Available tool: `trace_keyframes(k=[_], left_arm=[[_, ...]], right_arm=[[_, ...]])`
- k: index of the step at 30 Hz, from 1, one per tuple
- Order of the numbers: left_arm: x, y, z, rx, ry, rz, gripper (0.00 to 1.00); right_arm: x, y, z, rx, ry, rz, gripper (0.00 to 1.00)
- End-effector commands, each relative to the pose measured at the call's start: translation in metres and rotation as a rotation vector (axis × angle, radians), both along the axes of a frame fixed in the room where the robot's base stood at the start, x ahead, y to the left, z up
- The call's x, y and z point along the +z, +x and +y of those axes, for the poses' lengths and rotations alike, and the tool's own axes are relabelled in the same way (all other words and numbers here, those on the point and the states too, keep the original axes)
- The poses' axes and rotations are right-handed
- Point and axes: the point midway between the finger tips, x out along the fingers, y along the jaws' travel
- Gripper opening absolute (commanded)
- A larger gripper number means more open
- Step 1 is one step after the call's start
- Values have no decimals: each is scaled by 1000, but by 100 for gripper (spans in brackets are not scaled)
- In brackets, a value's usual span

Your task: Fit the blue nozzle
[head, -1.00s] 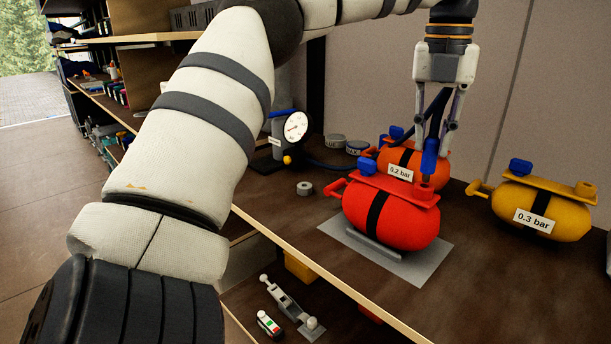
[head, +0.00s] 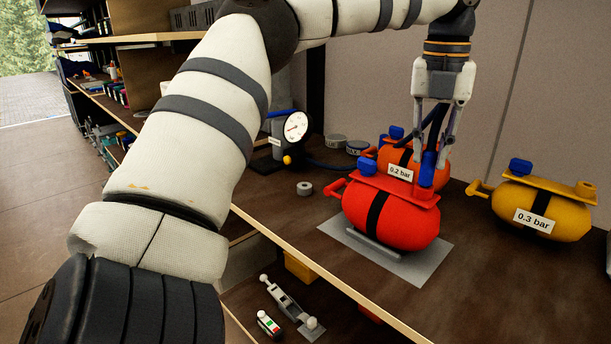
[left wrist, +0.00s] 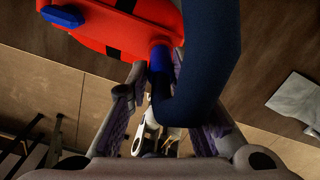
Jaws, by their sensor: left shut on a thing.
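The blue nozzle (head: 428,170) is upright, with a dark blue hose (head: 437,120) running up from it. My left gripper (head: 431,158) points down and is shut on the nozzle. The nozzle's lower end meets the top of the front red bag (head: 372,226), at the right end of its flat top strip. I cannot tell how deep it sits in the port there. In the left wrist view the nozzle (left wrist: 160,66) touches the red bag (left wrist: 112,28), and the hose (left wrist: 208,60) covers part of the right finger. My right gripper is not in view.
A yellow bag (head: 541,213) labelled 0.3 bar lies to the right. The bench's front edge (head: 315,268) runs diagonally.

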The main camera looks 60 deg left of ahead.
Motion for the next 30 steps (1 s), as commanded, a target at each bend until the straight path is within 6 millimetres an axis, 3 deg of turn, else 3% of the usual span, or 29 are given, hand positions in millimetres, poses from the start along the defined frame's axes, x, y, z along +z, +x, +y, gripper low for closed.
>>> trace_keyframes(k=[14,15,18,26,30], left_arm=[[-7,0,0,0,-1,1,0],[-7,0,0,0,-1,1,24],[-7,0,0,0,-1,2,43],[-6,0,0,0,-1,1,43],[11,0,-1,2,0,-4,43]], right_arm=[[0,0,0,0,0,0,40],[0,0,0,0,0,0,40],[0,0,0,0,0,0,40],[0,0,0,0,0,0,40],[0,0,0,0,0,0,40]])
